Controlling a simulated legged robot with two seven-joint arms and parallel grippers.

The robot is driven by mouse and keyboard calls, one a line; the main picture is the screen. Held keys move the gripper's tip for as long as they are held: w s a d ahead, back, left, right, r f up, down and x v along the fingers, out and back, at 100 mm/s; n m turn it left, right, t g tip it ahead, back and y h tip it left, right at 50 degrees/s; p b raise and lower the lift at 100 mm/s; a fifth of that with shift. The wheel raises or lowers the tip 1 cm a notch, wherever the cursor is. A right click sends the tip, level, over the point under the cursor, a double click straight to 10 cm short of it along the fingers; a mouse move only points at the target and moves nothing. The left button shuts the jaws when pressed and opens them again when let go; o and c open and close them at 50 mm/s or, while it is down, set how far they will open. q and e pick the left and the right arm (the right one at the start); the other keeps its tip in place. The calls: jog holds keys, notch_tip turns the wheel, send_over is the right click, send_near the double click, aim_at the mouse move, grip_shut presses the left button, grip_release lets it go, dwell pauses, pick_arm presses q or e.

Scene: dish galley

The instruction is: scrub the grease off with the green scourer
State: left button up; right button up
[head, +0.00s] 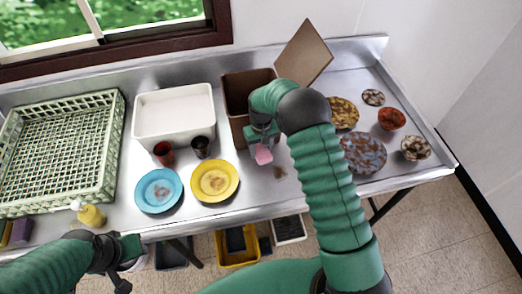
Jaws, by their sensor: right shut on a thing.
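My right gripper (262,140) is shut on a pink block, perhaps a sponge (264,155), and holds it at the steel counter, left of a brown stain (279,172). A blue plate (159,190) and a yellow plate (214,181) lie to the left, both with brown smears. A purple block (21,231) and a yellowish block (6,232) sit at the counter's far left edge. I cannot make out a green scourer. My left gripper (128,248) is low at the front edge, below a yellow bottle (91,215); its jaws are unclear.
A pale green rack (112,150) and a white tub (173,115) stand at the left and back. Two cups (164,153) stand before the tub. An open brown box (238,100) is behind my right gripper. Dirty dishes (363,153) lie at the right.

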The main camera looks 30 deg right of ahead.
aim_at(261, 148)
jog(key=shift+w+r+p, duration=0.2)
jog(key=shift+r+p, duration=0.4)
jog(key=shift+r, duration=0.9)
jog(key=shift+r, duration=0.1)
notch_tip(261, 148, up, 3)
jog(key=shift+w+r+p, duration=0.1)
jog(key=shift+p, duration=1.05)
